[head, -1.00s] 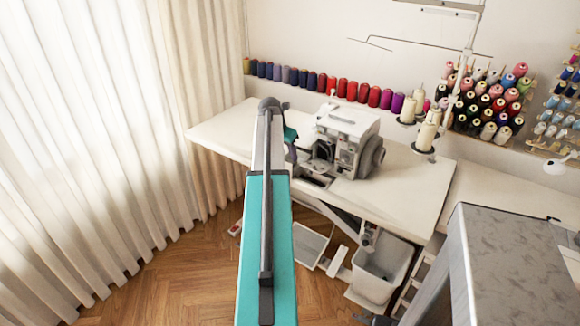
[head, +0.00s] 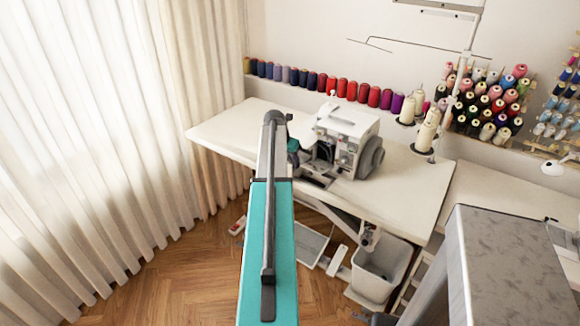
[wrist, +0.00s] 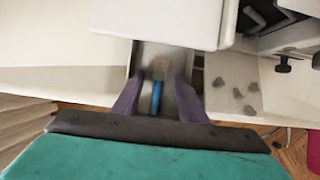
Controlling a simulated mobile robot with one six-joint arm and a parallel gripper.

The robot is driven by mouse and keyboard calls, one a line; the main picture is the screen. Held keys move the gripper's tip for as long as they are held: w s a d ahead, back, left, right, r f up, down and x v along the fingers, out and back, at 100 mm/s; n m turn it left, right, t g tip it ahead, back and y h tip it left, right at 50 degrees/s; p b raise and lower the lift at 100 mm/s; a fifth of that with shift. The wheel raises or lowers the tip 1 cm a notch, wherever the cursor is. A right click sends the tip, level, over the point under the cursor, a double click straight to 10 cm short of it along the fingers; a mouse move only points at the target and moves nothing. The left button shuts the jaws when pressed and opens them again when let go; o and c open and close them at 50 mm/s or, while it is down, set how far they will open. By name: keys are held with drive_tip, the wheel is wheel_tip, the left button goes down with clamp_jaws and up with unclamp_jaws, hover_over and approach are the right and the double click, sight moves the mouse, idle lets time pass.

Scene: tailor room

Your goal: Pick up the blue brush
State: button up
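The blue brush (wrist: 156,97) shows in the wrist view as a narrow blue handle with a paler end, lying on a grey surface beside the white sewing machine. My gripper (wrist: 158,82) is open in the wrist view, with one dark purple finger on each side of the brush and a visible gap to both. I cannot tell how far the fingertips are above the surface. In the head view my own arm covers the brush and most of the gripper.
The white sewing machine (head: 348,135) stands close to the right of my gripper on the white table (head: 390,195). Spools line the wall behind. A white bin (head: 382,275) stands under the table. The table's left part is clear.

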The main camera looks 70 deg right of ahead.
drive_tip(key=shift+c, duration=0.4)
clamp_jaws()
wheel_tip(320, 180, up, 10)
drive_tip(key=b, duration=0.1)
drive_tip(key=shift+b, duration=0.4)
idle(0.5)
idle(0.4)
